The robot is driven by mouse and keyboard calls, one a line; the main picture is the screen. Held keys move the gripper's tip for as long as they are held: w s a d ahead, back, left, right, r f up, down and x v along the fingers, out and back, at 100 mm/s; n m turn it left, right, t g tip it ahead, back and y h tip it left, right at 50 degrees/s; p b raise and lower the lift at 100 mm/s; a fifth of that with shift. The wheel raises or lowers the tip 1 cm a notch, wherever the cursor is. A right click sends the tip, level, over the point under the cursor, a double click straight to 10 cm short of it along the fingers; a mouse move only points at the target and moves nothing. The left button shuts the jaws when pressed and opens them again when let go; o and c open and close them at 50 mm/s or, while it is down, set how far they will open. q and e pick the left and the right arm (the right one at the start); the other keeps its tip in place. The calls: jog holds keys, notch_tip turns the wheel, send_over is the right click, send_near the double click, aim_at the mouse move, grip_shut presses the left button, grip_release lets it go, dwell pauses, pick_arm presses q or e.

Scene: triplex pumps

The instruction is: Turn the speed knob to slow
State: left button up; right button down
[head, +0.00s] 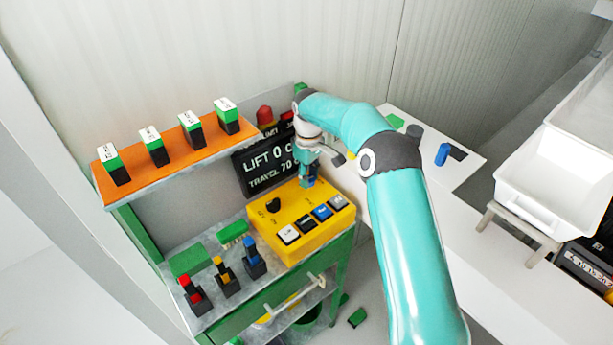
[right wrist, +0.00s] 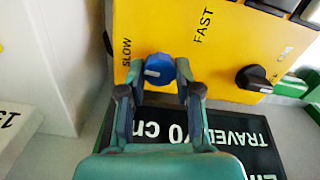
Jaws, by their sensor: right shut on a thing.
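The blue speed knob (right wrist: 160,66) sits on the yellow control box (head: 285,247), between the printed words SLOW on the left and FAST on the right in the right wrist view. A white mark shows on the left part of its face, toward SLOW. My right gripper (right wrist: 159,78) is shut on the knob, one finger on each side. In the head view my right gripper (head: 308,178) reaches down to the back right of the box, and its fingers largely hide the knob. My left gripper is in neither view.
A black knob (head: 273,204) and several push buttons (head: 305,227) share the box top. A dark display (head: 263,168) stands behind. Small levers (head: 227,275) stand at the front left. An orange shelf (head: 170,158) holds several green-and-black blocks. A white bin (head: 560,180) is at the right.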

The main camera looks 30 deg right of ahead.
jog(key=shift+w+r+n, duration=0.2)
jog(key=shift+r+n, duration=0.05)
jog(key=shift+n, duration=0.25)
jog(key=c, duration=1.2)
grip_release()
jog(key=shift+o, duration=0.6)
jog(key=shift+a+f, duration=0.1)
jog(key=shift+f, duration=0.05)
notch_tip(320, 180, up, 12)
jog(key=shift+f, duration=0.1)
